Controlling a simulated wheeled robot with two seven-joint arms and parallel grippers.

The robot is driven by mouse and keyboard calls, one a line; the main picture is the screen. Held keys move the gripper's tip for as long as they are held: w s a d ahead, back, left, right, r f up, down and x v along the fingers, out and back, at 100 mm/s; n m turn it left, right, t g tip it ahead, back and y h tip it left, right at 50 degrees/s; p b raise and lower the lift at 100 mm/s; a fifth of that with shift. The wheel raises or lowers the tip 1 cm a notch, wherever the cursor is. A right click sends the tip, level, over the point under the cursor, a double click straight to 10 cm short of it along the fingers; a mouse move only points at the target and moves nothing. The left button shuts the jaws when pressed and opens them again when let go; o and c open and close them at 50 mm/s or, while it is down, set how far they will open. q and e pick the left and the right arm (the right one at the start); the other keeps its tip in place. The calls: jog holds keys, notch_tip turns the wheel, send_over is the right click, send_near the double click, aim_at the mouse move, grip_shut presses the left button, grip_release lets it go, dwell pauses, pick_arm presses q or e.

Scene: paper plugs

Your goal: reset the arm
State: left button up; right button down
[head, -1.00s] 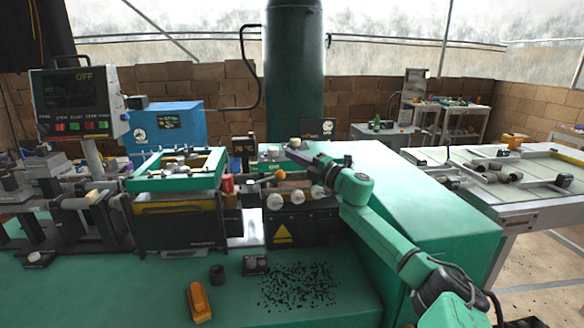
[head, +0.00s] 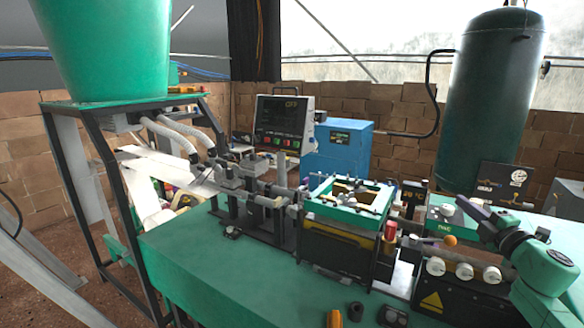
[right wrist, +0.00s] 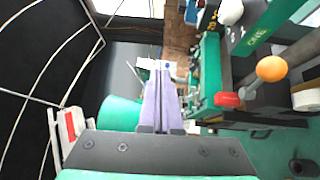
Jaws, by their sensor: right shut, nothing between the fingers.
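My right gripper (head: 468,208) shows at the right of the head view, at the end of my green and dark right arm (head: 545,262). Its pale purple fingers are together, with nothing between them. In the right wrist view the shut fingers (right wrist: 160,85) point away from the camera. The gripper appears above the machine near the lever with the orange ball (head: 450,240); I cannot tell the exact gap. The orange ball also shows right of the fingers in the right wrist view (right wrist: 271,68). My left gripper is not in view.
The machine's green frame (head: 318,207) and red knob (head: 390,230) stand left of my right gripper. A control screen (head: 283,122), a blue box (head: 338,150) and a dark tank (head: 490,100) stand behind. A green hopper (head: 105,50) is at left. The green tabletop's front (head: 220,270) is mostly clear.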

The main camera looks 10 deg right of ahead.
jog(key=s+a+f+m+g+h, duration=0.1)
jog(key=s+a+f+m+g, duration=0.2)
jog(key=f, duration=0.4)
jog(key=a+f+m+g+h, duration=0.1)
jog(key=a+f+m, duration=0.25)
jog(key=f, duration=0.35)
jog(key=s+a+f+m+g+h, duration=0.1)
jog(key=s+a+f+m+g, duration=0.15)
jog(key=a+f, duration=0.35)
jog(key=s+a+f+m+g+y, duration=0.1)
jog(key=s+a+f+m+g, duration=0.45)
jog(key=s, duration=0.55)
jog(key=s+a+f+m+g+y, duration=0.25)
jog(key=s+a+f, duration=0.45)
jog(key=s, duration=0.5)
jog(key=s+a+f+n+g, duration=0.1)
jog(key=s+f, duration=0.1)
jog(key=f, duration=1)
jog(key=s+a+f+g, duration=0.1)
jog(key=f, duration=1)
jog(key=s+d+f+g, duration=0.1)
jog(key=s+d+f, duration=0.2)
jog(key=s+f, duration=1.1)
jog(key=shift+s+d+h, duration=0.2)
jog(key=shift+s+h, duration=0.25)
jog(key=shift+s, duration=0.8)
